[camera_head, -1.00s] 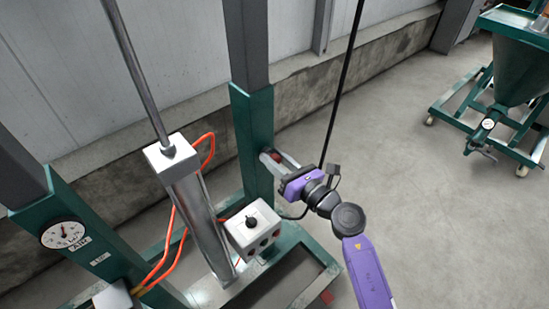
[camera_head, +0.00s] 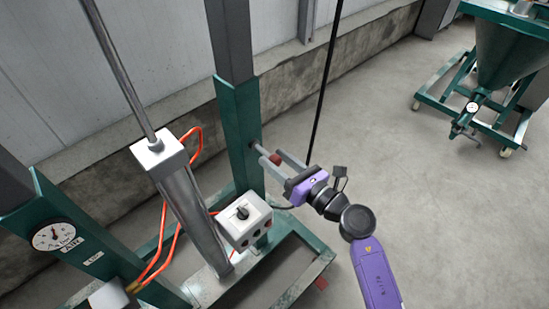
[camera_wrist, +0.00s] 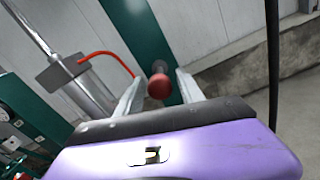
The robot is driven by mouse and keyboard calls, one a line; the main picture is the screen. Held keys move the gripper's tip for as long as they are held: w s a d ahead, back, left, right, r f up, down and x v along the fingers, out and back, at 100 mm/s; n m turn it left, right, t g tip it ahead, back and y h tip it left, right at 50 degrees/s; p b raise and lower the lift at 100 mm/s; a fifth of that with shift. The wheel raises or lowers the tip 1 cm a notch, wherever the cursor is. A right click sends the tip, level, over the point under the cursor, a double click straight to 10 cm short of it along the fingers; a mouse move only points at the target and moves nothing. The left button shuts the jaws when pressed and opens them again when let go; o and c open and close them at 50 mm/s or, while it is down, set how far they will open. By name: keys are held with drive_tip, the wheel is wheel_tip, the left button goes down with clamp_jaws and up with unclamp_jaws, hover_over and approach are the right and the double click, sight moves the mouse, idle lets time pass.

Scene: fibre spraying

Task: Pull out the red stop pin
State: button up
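The red stop pin's round knob (camera_head: 275,159) sits between the two fingers of my gripper (camera_head: 272,157), just right of the green post (camera_head: 238,130). A grey piece bridges the knob and the post; I cannot tell how far the pin's shaft is inside. In the wrist view the red knob (camera_wrist: 160,87) lies between the fingertips of my gripper (camera_wrist: 161,80), with the grey end of the pin or its collar behind it against the green post (camera_wrist: 140,35).
A metal cylinder (camera_head: 190,200) with orange hoses and a dial gauge (camera_head: 54,236) stand to the left. A black cable (camera_head: 325,80) hangs behind. The floor at right is clear up to a green hopper cart (camera_head: 505,60).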

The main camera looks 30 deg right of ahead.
idle(0.3)
drive_tip(key=shift+b+v, duration=0.45)
drive_tip(key=shift+v, duration=3.45)
